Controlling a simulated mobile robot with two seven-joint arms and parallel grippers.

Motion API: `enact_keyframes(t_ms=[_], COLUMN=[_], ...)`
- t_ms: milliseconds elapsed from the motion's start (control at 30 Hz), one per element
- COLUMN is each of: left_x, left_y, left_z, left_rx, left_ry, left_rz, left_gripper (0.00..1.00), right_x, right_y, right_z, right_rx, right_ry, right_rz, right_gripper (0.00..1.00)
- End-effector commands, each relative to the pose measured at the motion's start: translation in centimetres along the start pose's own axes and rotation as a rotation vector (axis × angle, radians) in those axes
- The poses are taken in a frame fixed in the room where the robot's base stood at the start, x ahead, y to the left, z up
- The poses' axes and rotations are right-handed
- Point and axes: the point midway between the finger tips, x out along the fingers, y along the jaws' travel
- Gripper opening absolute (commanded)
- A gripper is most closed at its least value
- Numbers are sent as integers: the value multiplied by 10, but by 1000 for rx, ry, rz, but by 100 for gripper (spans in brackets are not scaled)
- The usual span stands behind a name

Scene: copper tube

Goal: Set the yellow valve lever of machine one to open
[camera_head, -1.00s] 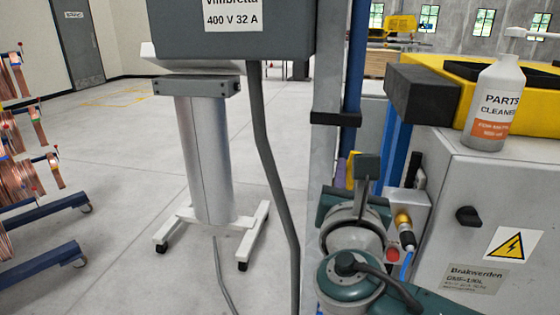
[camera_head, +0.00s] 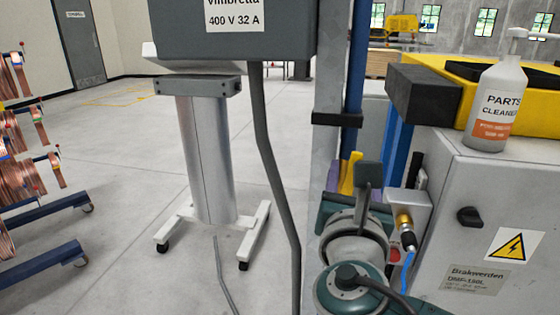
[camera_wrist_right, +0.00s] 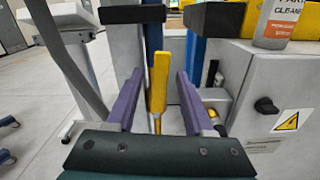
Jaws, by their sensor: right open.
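The yellow valve lever (camera_wrist_right: 158,85) stands upright in the middle of the right wrist view, with its handle upward. In the head view its yellow handle (camera_head: 348,172) shows just behind my right gripper (camera_head: 346,178). In the right wrist view my right gripper (camera_wrist_right: 160,76) is open, with one purple finger on each side of the lever. The fingers look apart from the lever; how deep it sits between them I cannot tell. In the head view my right arm hides the lever's lower part. My left gripper is not in view.
A grey cabinet (camera_head: 480,220) with a black knob (camera_head: 469,216) and a blue hose fitting (camera_head: 407,238) stands close on the right. A parts cleaner bottle (camera_head: 493,105) stands above it. A grey cable (camera_head: 267,165) hangs left of my arm. Copper coils (camera_head: 18,180) are far left.

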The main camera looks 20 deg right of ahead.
Motion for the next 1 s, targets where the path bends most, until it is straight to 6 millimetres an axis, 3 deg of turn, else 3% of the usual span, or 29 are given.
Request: enact_keyframes(t_ms=[200,433,800,900,1000], left_x=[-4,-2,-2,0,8], left_y=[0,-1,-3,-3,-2], left_z=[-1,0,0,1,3], left_rx=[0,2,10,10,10], left_ry=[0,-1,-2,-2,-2], left_rz=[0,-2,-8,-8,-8], left_gripper=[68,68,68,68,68], right_x=[-46,-80,-88,-86,-81], right_y=[0,0,0,-4,-24], right_z=[-1,-1,0,-5,-30], right_rx=[3,2,2,24,140], right_ry=[6,3,1,19,106], right_rz=[1,0,-1,-15,-83], right_gripper=[52,52,51,40,29])
